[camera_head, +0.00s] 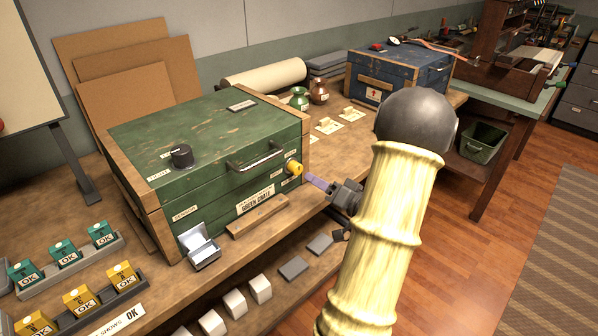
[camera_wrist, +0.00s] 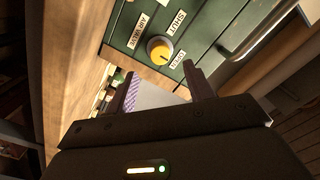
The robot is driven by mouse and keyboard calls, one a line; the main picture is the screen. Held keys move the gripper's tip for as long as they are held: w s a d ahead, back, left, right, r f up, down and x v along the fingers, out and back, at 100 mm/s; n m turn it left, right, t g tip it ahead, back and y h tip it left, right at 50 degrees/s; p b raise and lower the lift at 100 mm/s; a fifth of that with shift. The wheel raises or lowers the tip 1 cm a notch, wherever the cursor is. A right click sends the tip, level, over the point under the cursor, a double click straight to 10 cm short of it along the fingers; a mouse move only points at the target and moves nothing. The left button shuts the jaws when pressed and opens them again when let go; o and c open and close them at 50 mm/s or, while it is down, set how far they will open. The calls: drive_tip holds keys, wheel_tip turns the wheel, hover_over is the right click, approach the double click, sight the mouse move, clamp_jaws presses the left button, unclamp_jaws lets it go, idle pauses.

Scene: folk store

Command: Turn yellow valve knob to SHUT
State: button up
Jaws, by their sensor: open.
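The yellow valve knob (camera_head: 294,168) is on the front right of the green chest (camera_head: 245,197). In the wrist view the knob (camera_wrist: 159,49) is round, with a small dark mark on its lower right side, toward the OPEN label (camera_wrist: 177,60). The SHUT label (camera_wrist: 177,24) is above and right of it, and the AIR VALVE label (camera_wrist: 138,32) is to its left. My gripper (camera_head: 316,182) is just right of the knob in the head view. In the wrist view its fingers (camera_wrist: 160,78) are apart and empty, short of the knob.
A metal drawer handle (camera_wrist: 258,28) is close to the right of the knob. A black dial (camera_head: 181,155) is on the chest top. A small open box (camera_head: 199,247) and a wooden bar (camera_head: 258,217) are in front. A blue chest (camera_head: 398,75) stands farther back.

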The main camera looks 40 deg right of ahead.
sight(299, 171)
drive_tip(key=w, duration=0.4)
drive_tip(key=w+a, duration=0.1)
drive_tip(key=w, duration=0.2)
drive_tip(key=shift+w, duration=0.1)
drive_tip(key=shift+d, duration=0.1)
drive_tip(key=c, duration=1)
drive_tip(key=shift+o, duration=0.2)
